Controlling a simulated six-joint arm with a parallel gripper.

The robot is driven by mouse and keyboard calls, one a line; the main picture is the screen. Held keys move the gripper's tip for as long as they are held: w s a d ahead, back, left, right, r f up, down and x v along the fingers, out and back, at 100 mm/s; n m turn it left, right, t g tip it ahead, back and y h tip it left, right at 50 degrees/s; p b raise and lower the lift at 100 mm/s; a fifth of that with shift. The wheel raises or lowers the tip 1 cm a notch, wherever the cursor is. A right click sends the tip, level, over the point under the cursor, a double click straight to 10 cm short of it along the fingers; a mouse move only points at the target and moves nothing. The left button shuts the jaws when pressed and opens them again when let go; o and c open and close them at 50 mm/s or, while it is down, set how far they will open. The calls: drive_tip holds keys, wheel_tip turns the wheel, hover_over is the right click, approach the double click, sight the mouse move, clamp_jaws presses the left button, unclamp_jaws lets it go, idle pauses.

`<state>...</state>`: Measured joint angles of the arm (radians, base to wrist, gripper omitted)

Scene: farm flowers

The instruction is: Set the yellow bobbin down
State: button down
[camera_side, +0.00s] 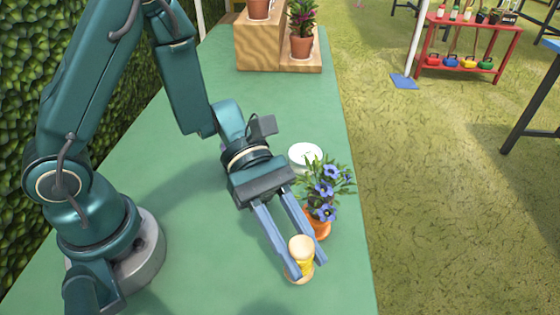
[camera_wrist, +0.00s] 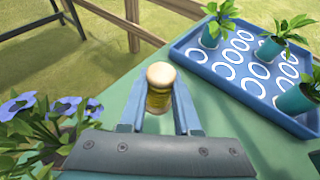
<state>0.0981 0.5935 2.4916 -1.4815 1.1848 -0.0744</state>
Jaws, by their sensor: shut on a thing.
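The yellow bobbin (camera_side: 300,262) has pale round ends and stands upright between the fingers of my gripper (camera_side: 297,270). In the wrist view the bobbin (camera_wrist: 159,90) sits between the two blue fingertips of my gripper (camera_wrist: 158,110), which is shut on it. It is low over the green table near the right edge in the side view. I cannot tell whether its base touches the table.
A potted plant with blue flowers (camera_side: 322,198) stands close beside my gripper, with a white dish (camera_side: 305,155) behind it. A blue tray (camera_wrist: 232,85) with white rings holds several potted seedlings. A wooden stand (camera_side: 262,48) with pots is at the far end.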

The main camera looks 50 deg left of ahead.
drive_tip(key=d, duration=0.1)
drive_tip(key=s+d+f, duration=0.1)
drive_tip(key=d+f, duration=0.1)
drive_tip(key=shift+s, duration=0.25)
drive_tip(key=shift+f, duration=2.05)
drive_tip(key=c, duration=0.6)
unclamp_jaws()
drive_tip(key=shift+f, duration=0.1)
